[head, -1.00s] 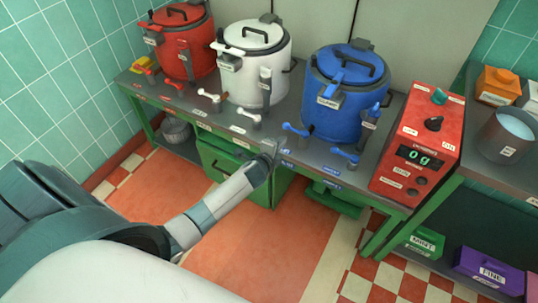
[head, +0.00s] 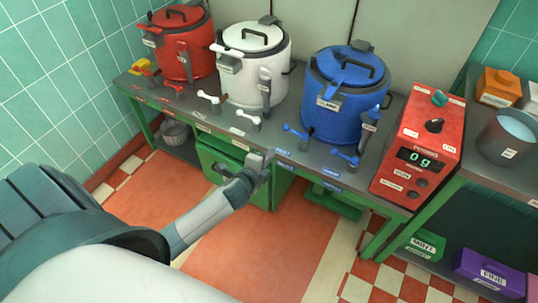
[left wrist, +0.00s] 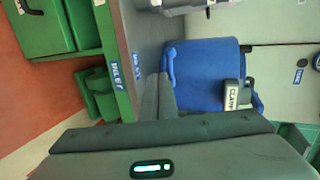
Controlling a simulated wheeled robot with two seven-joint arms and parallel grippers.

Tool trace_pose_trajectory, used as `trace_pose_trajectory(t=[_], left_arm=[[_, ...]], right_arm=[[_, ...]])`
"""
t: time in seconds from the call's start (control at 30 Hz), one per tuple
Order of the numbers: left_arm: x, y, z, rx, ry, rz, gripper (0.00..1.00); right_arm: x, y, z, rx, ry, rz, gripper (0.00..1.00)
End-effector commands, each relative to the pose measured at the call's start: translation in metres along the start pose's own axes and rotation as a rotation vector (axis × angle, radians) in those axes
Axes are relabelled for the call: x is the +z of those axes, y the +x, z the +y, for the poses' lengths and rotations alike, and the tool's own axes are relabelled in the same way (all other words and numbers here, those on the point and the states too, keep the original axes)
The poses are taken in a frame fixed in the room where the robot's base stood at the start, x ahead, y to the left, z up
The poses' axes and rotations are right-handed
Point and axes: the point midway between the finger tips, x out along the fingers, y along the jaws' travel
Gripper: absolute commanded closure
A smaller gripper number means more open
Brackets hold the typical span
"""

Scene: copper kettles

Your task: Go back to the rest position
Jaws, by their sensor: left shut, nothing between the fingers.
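My left gripper (head: 262,160) is in front of the bench's front edge, below the white kettle, in the head view. It is shut and empty. In the left wrist view its fingers (left wrist: 160,98) are together, with the blue kettle (left wrist: 205,75) beyond them. The red kettle (head: 185,48), the white kettle (head: 245,85) and the blue kettle (head: 335,115) stand upright in a row on the grey bench, apart from my gripper. My right gripper is in neither view.
The grey bench (head: 222,124) has small coloured levers along its front. A red box with a display reading 0 g (head: 418,150) stands at its right end. A green cabinet (head: 225,158) is under the bench. The orange floor (head: 265,250) in front is clear.

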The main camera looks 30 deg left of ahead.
Motion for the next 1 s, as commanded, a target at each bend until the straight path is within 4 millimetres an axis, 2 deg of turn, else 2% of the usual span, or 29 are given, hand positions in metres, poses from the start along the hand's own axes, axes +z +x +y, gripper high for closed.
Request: trace_pose_trajectory(t=[0.43, 0.57, 0.67, 0.77, 0.87, 1.0], left_arm=[[0.000, 0.000, 0.001, 0.002, -0.002, 0.001, 1.00], [-0.002, 0.001, 0.015, 0.022, -0.028, 0.003, 1.00], [-0.004, 0.001, 0.041, 0.063, -0.080, 0.006, 1.00], [-0.008, -0.002, 0.083, 0.125, -0.166, 0.009, 1.00], [-0.014, -0.009, 0.136, 0.205, -0.280, 0.005, 1.00], [-0.026, -0.031, 0.221, 0.329, -0.469, -0.018, 1.00]], right_arm=[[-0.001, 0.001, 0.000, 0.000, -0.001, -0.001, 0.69], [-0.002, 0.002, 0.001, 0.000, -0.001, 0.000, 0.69], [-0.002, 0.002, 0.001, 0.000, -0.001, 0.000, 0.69], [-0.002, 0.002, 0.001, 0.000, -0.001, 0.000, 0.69], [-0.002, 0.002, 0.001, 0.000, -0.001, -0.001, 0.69], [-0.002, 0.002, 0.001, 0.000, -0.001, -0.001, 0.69]])
